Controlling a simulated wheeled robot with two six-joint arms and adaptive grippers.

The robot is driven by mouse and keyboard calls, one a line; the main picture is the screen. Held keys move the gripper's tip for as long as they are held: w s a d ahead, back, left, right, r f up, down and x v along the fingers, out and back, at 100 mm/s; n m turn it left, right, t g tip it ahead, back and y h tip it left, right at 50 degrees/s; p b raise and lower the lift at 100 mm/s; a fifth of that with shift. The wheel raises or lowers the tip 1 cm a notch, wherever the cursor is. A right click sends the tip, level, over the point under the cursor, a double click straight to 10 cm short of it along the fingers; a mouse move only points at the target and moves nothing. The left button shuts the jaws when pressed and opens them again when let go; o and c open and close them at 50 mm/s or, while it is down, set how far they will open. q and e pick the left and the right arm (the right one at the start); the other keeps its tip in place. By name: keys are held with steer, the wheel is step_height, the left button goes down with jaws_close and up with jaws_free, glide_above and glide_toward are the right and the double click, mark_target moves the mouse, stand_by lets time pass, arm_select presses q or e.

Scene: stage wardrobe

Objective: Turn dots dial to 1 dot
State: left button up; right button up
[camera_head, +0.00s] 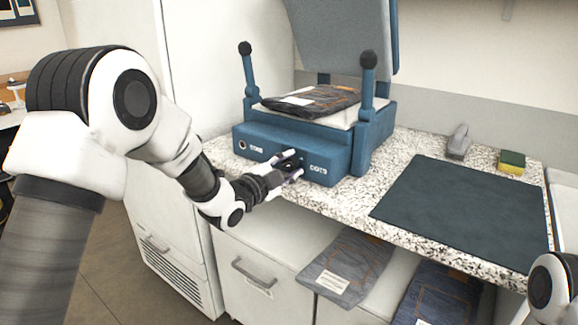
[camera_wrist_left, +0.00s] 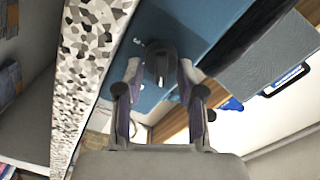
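The blue press (camera_head: 222,139) stands on the speckled counter with its lid raised. Its front panel carries a dial marked DOTS; in the head view my gripper mostly covers this dial. In the left wrist view the dots dial (camera_wrist_left: 158,58) is a dark round knob with a light pointer mark on the blue panel. My left gripper (camera_head: 292,168) is at the panel, and in the wrist view its fingers (camera_wrist_left: 157,75) stand apart on both sides of the knob. I cannot tell whether they touch it. Only a white joint of my right arm shows; its gripper is out of view.
A folded dark garment (camera_head: 325,98) lies on the press bed. A dark mat (camera_head: 465,205) covers the counter to the right, with a grey object (camera_head: 459,141) and a yellow-green sponge (camera_head: 511,162) behind it. Folded denim (camera_head: 350,262) lies on a shelf below.

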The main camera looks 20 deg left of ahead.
arm_select(q)
steer(key=shift+o, duration=0.7)
steer(key=v, duration=1.2)
